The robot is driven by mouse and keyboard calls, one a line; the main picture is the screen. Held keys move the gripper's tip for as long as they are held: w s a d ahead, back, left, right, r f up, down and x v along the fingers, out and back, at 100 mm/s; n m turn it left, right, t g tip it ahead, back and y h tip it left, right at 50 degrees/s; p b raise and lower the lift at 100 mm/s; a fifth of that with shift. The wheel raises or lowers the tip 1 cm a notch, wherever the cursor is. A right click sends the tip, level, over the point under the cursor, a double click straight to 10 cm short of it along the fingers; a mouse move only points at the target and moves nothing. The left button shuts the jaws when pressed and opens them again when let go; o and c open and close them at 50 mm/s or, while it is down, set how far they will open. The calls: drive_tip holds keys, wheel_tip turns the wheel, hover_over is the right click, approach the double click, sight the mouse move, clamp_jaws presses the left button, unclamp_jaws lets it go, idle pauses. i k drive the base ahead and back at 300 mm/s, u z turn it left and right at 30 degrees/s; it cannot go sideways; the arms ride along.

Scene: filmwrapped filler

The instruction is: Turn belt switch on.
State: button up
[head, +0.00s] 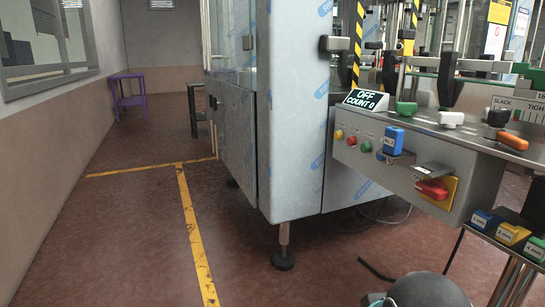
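A grey control box (410,165) is mounted along the front of the machine at right. A red switch handle (432,189) sits on a yellow plate (446,203) at the right part of its face, with a small grey bracket above. I cannot read a label naming it as the belt switch. A small black display (366,99) on top reads "OFF" and "COUNT 0". My gripper is not in view.
Green, white and orange knobs (497,117) stand along the machine's top rail. Blue and yellow labelled blocks (512,234) lie on a stand at lower right. The film-wrapped cabinet (294,110) fills the middle. Open floor (120,230) with yellow lines lies left; a purple stool (128,92) is far back.

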sight(434, 188)
drive_tip(key=z, duration=1.35)
drive_tip(key=k, duration=1.15)
drive_tip(key=u, duration=1.15)
drive_tip(key=i, duration=0.5)
drive_tip(key=u, duration=0.1)
